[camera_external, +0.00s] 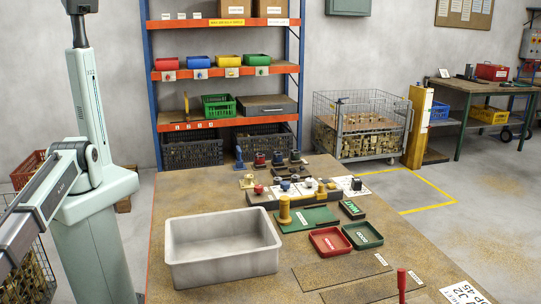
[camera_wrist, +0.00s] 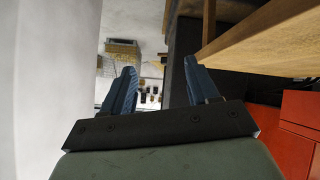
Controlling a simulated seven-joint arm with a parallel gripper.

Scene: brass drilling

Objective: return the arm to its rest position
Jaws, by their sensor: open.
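My gripper (camera_wrist: 160,68) shows in the wrist view with its two dark blue fingers spread apart. It is open, with nothing between the fingers. It is not visible in the external view, where my arm stands at the left and runs out of the top and left edges. The worktable (camera_external: 190,197) lies to the right of my arm. In the wrist view a wooden edge (camera_wrist: 265,40) lies to the right of the fingers, and how close it is I cannot tell.
A grey bin (camera_external: 222,262), a red tray (camera_external: 330,241) and a green tray (camera_external: 362,235) stand on the table. A brass-coloured cylinder (camera_external: 285,210) stands on a green plate. A red surface (camera_wrist: 300,130) shows at right in the wrist view. Shelving (camera_external: 148,100) stands behind the table.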

